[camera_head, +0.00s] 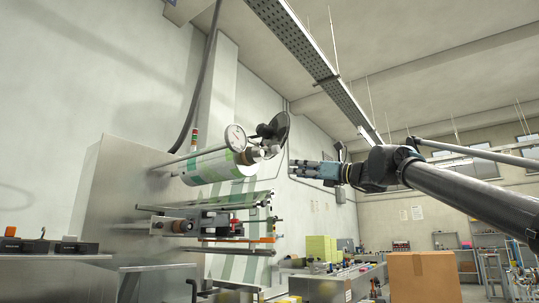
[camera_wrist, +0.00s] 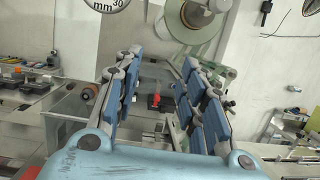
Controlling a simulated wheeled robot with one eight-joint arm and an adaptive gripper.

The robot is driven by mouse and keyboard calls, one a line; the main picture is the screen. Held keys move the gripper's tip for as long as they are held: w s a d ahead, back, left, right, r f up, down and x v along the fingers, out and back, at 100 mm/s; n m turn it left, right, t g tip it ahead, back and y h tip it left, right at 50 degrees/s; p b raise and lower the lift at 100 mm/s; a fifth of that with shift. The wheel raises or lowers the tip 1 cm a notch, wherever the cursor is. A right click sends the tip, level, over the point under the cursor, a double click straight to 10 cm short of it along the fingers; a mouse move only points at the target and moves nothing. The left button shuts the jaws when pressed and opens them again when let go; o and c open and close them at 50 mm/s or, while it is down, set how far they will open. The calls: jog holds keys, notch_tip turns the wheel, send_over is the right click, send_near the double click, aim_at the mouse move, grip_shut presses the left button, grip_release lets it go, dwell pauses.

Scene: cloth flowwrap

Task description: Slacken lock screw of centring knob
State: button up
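The film roll (camera_head: 212,168), white with green bands, sits on a shaft on the side of the grey machine. At its near end are a brownish hub (camera_head: 250,155) and a dark disc (camera_head: 275,128). I cannot tell for sure which part is the centring knob, and its lock screw is too small to make out. My gripper (camera_head: 300,168) is in the air to the right of the roll end, apart from it. In the wrist view my gripper (camera_wrist: 162,64) has its two blue-padded fingers spread with nothing between them. The roll (camera_wrist: 195,12) shows beyond the fingertips.
A round dial marked mm (camera_head: 235,138) stands by the roll; part of it shows in the wrist view (camera_wrist: 104,3). Below are rods and a unit with a red part (camera_head: 237,226). A cardboard box (camera_head: 424,277) and yellow-green stacks (camera_head: 321,248) stand lower right. The air around my gripper is clear.

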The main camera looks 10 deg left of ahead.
notch_tip(320, 180, up, 6)
jog(key=r+m+t, duration=0.1)
jog(key=m+t, duration=0.1)
jog(key=m, duration=0.2)
jog(key=y, duration=0.1)
send_near(264, 144)
jog(key=x, duration=0.8)
jog(key=shift+w+d, duration=0.1)
jog(key=shift+c, duration=0.6)
grip_shut()
